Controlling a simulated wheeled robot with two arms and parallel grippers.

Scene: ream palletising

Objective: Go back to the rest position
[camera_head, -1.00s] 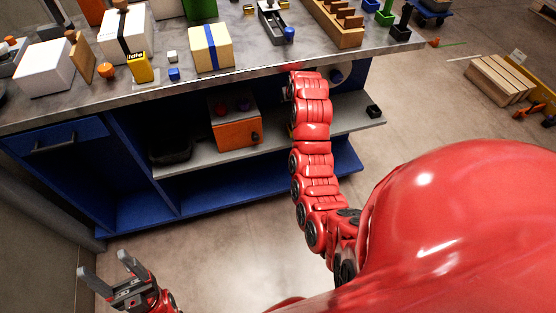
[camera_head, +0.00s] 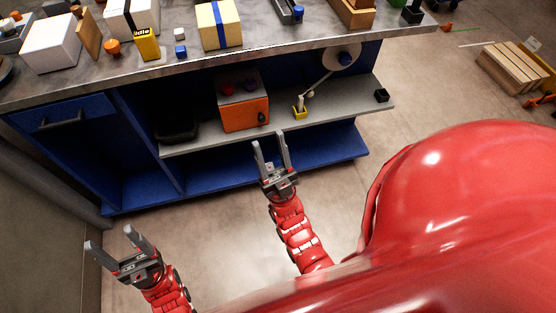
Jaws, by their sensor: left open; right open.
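My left gripper (camera_head: 116,247) is at the lower left of the head view, open and empty, over the floor in front of the bench. My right gripper (camera_head: 271,148) is near the middle of the view, open and empty, its fingers pointing up the picture toward the bench's lower shelves. Both grippers appear apart from the bench and from every object. My red arms come up from the bottom edge.
A workbench (camera_head: 190,63) with a grey top carries white boxes, a cream ream with a blue band (camera_head: 219,25) and small blocks. An orange box (camera_head: 243,108) sits on its grey shelf (camera_head: 345,109). A wooden pallet (camera_head: 512,66) lies at the far right. Floor between is clear.

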